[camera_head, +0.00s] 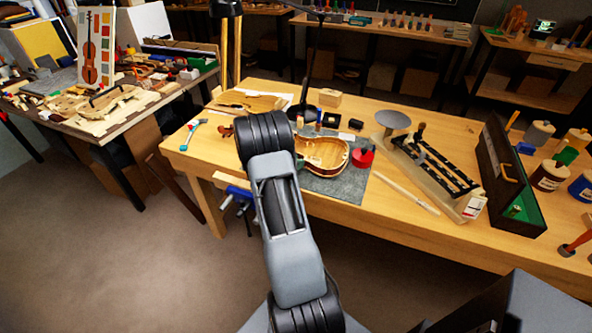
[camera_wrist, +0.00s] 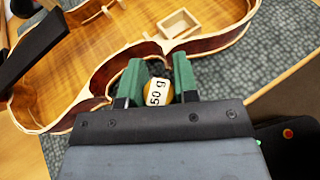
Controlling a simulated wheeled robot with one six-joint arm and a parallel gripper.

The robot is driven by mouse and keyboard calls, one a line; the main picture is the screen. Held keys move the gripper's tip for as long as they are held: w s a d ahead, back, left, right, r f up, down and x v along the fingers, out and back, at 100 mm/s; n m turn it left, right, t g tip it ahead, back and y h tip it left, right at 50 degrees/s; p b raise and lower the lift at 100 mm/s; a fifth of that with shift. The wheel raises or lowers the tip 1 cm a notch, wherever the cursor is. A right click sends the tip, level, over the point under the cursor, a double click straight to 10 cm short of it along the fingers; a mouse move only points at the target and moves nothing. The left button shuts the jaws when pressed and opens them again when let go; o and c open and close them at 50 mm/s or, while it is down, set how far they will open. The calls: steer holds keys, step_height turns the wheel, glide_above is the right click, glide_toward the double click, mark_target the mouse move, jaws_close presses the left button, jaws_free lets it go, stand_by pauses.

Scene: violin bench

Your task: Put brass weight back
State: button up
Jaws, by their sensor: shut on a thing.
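The brass weight (camera_wrist: 158,93), marked "50 g", sits between the green fingers of my gripper (camera_wrist: 158,72) in the wrist view. My gripper is shut on it, and the label faces the camera. The weight and fingers are over or close beside the inward-curved rim of the open violin body (camera_wrist: 85,60); the height gap cannot be told. In the head view my arm hides the gripper and the weight. The violin body (camera_head: 325,153) lies there just right of my arm, on a grey mat (camera_head: 345,186).
A balance with a grey round pan (camera_head: 393,119) stands right of the violin. A red round thing (camera_head: 362,157) lies between them. The front bench edge is mostly clear.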

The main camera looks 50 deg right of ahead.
steer(key=shift+f+b, duration=0.5)
steer(key=shift+f, duration=1)
steer(key=shift+f, duration=0.2)
steer(key=o, duration=1)
steer(key=shift+r, duration=0.15)
